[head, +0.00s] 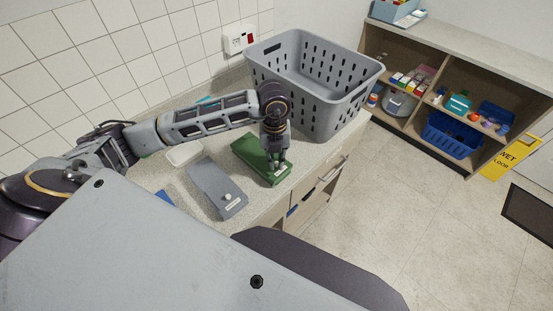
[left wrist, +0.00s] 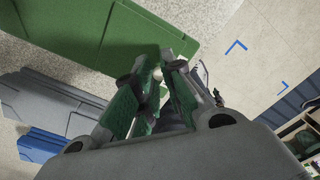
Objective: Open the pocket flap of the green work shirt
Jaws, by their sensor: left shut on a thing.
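The green work shirt (head: 252,152) is a flat, folded green piece on the counter, with a pale label at its near end. It also fills the upper left of the left wrist view (left wrist: 95,25). My left gripper (head: 275,165) reaches down over the shirt's near right part. In the left wrist view its fingertips (left wrist: 158,72) are close together at the shirt's edge, shut on a small pale knob (left wrist: 157,73). The fingers hide most of the knob and the flap around it. My right gripper is in neither view.
A grey folded piece (head: 212,185) with a pale knob and label lies left of the green shirt. A blue piece (head: 164,197) and a white dish (head: 184,154) are farther left. A grey basket (head: 315,85) stands behind. The counter's front edge is close.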

